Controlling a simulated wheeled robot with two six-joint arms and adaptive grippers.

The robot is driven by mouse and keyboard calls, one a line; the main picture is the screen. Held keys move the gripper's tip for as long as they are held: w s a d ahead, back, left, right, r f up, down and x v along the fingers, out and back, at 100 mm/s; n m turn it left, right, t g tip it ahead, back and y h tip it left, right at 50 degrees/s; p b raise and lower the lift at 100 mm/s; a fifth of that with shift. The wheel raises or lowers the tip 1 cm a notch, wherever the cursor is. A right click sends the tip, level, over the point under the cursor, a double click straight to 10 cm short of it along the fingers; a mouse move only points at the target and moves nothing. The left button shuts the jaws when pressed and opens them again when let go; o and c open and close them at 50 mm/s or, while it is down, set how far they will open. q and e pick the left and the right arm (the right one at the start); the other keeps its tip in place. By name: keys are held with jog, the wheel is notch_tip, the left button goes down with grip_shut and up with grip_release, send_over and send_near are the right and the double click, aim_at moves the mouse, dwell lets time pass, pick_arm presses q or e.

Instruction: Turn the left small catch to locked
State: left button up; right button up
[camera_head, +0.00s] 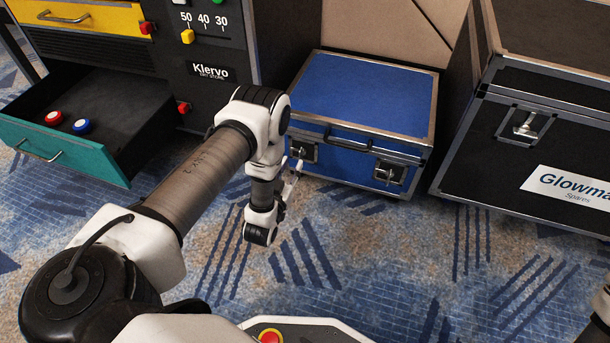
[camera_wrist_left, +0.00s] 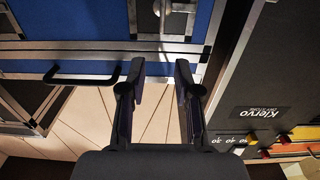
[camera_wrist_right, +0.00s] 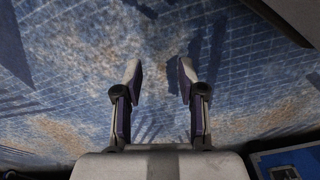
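The blue case (camera_head: 360,90) stands on the carpet with two small metal catches on its front. The left small catch (camera_head: 303,152) is close to my left gripper (camera_head: 294,182), which partly overlaps the case's lower left corner. The right catch (camera_head: 389,173) is clear of both arms. In the left wrist view, the left catch (camera_wrist_left: 165,10) is at the top edge, cut off, beyond my left fingertips. The left fingers are apart with nothing between them. My right gripper (camera_wrist_right: 158,75) is open and empty over carpet. The catch's turned position is too small to tell.
A dark cabinet (camera_head: 225,110) with an open teal drawer (camera_head: 60,150) stands left of the case. A large black Glowma case (camera_head: 490,150) stands at the right. The blue case's black handle (camera_head: 350,138) lies between its catches. Carpet (camera_head: 400,260) in front is free.

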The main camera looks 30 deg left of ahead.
aim_at(301, 154)
jog(key=f+b, duration=0.1)
jog(key=f, duration=0.1)
jog(key=w+f+b, duration=0.1)
jog(key=f+b, duration=0.2)
jog(key=f, duration=0.1)
jog(key=shift+w+f, duration=0.2)
jog(key=shift+w, duration=0.05)
jog(key=shift+f+t+b, duration=0.1)
jog(key=shift+t+b, duration=0.2)
pick_arm(q)
jog(key=w+a+f, duration=0.2)
jog(key=w, duration=0.5)
grip_shut()
